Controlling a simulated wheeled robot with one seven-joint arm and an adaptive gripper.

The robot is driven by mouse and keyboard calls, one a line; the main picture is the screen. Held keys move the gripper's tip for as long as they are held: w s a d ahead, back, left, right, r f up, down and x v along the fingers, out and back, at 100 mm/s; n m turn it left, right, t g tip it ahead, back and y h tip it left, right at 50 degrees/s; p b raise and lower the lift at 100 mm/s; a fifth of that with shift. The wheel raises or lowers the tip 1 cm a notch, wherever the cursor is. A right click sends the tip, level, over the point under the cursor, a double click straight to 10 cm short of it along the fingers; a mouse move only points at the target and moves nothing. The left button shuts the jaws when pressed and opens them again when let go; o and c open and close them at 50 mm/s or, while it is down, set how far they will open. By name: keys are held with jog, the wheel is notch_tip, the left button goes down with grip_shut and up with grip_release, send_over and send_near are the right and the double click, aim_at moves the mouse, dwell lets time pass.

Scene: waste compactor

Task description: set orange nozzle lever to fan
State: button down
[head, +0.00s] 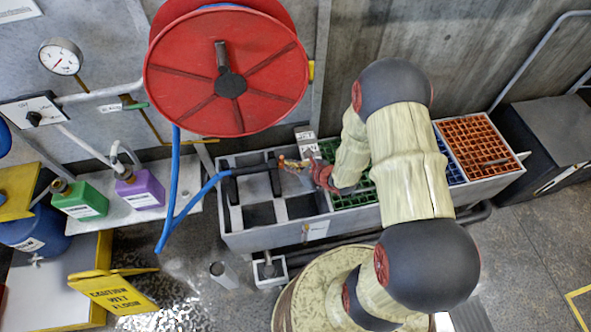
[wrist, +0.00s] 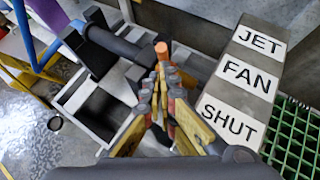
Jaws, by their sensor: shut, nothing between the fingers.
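The orange nozzle lever (wrist: 161,50) shows its round end in the wrist view, just beyond my fingertips. In the head view my gripper (head: 292,163) is over the trough beside the black nozzle (head: 256,168). The nozzle also shows in the wrist view (wrist: 118,42). A grey label block (wrist: 236,75) reads JET, FAN, SHUT from far to near, right of my fingers. I cannot tell which label the lever faces.
A blue hose (head: 208,188) runs from the red reel (head: 227,70) to the nozzle. The grey trough (head: 285,238) holds green, blue and orange grates. Green and purple jugs (head: 140,190) stand left. A yellow wet-floor sign (head: 115,290) stands at front left.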

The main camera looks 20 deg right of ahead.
jog(key=shift+w, duration=0.15)
jog(key=shift+w+r+g+p, duration=0.2)
jog(key=shift+w+g+p, duration=0.05)
jog(key=shift+w+p, duration=0.2)
jog(key=shift+w+r+g+p, duration=0.15)
jog(key=shift+w+g+p, duration=0.1)
jog(key=shift+w+p, duration=0.2)
